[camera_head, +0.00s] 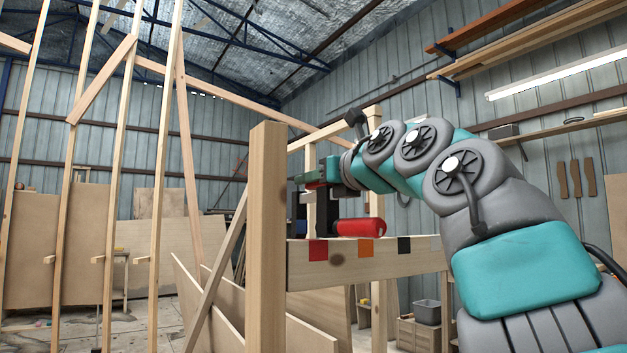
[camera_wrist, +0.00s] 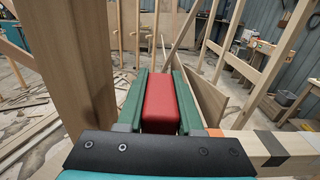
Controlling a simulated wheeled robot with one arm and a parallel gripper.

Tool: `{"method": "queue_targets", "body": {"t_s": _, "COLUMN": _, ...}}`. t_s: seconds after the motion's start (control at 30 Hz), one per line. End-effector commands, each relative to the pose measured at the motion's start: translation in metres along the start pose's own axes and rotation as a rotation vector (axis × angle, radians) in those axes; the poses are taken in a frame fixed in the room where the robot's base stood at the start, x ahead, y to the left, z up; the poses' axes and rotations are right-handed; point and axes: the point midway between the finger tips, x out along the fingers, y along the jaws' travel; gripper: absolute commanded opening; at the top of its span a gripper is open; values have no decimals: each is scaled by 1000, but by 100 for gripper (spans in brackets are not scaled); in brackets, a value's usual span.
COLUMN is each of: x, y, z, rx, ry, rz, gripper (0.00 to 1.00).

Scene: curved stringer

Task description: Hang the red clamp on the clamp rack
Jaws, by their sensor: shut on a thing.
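My gripper (camera_head: 316,178) has green fingers and is shut on the red clamp. In the wrist view the clamp's red body (camera_wrist: 160,103) fills the gap between the fingers (camera_wrist: 161,78). In the head view a black upright part and a red cylinder (camera_head: 361,228) show below the gripper, apparently parts of the same clamp. They sit at the top edge of the rack, a horizontal wooden beam (camera_head: 340,265) with red, orange and black patches. The clamp is near the red and orange patches. I cannot tell whether it touches the beam.
A thick wooden post (camera_head: 267,235) stands just left of my gripper and also shows in the wrist view (camera_wrist: 72,60). Leaning boards (camera_head: 225,300) lie behind it. A grey bin (camera_head: 427,311) is below the beam. Timber framing stands to the left.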

Motion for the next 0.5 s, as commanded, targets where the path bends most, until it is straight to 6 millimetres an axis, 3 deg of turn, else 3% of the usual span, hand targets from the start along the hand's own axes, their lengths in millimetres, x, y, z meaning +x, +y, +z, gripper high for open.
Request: {"method": "queue_targets", "body": {"t_s": 0.5, "x": -1, "y": 1, "z": -18, "rx": -1, "ry": -3, "rz": -1, "gripper": 0}}
